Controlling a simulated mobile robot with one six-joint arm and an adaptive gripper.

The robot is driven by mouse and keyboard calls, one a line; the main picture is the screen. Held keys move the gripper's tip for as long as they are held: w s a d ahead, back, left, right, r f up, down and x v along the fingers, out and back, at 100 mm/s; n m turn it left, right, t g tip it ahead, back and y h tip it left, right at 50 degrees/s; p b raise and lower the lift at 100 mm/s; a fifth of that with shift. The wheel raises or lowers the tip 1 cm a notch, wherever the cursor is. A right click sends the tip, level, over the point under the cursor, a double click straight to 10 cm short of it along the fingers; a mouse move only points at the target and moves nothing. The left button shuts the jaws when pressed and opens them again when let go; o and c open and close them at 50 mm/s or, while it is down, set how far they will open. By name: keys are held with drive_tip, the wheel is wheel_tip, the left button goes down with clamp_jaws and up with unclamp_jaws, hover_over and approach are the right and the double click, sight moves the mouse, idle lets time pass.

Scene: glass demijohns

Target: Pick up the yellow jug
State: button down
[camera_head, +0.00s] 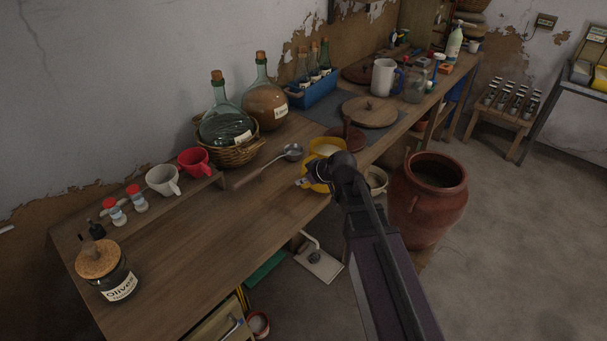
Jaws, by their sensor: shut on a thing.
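The yellow jug (316,170) is at the front edge of the wooden worktop, partly hidden behind my gripper and wrist. My gripper (306,182) is at the jug's near side and is shut on it. The fingers are small in this view, and their exact contact with the jug is hard to make out. A yellow rim with a pale inside (327,147) shows just behind; I cannot tell whether it is part of the jug or a separate vessel. I cannot tell whether the jug is clear of the worktop.
A ladle (290,153) lies left of the jug. A basketed demijohn (222,128), an amber demijohn (265,103) and a blue bottle crate (315,92) stand behind. A round wooden lid (370,112) lies to the right. A large clay pot (428,200) stands beyond the front edge.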

drive_tip(key=shift+s+d+r, duration=0.1)
drive_tip(key=shift+s+d, duration=0.15)
drive_tip(key=shift+s, duration=0.65)
drive_tip(key=shift+s+d+r, duration=0.1)
drive_tip(key=shift+s+d, duration=0.2)
drive_tip(key=shift+s, duration=0.6)
drive_tip(key=shift+s+d+r, duration=0.1)
drive_tip(key=shift+s+d, duration=0.15)
drive_tip(key=shift+s, duration=0.8)
drive_tip(key=shift+d, duration=0.15)
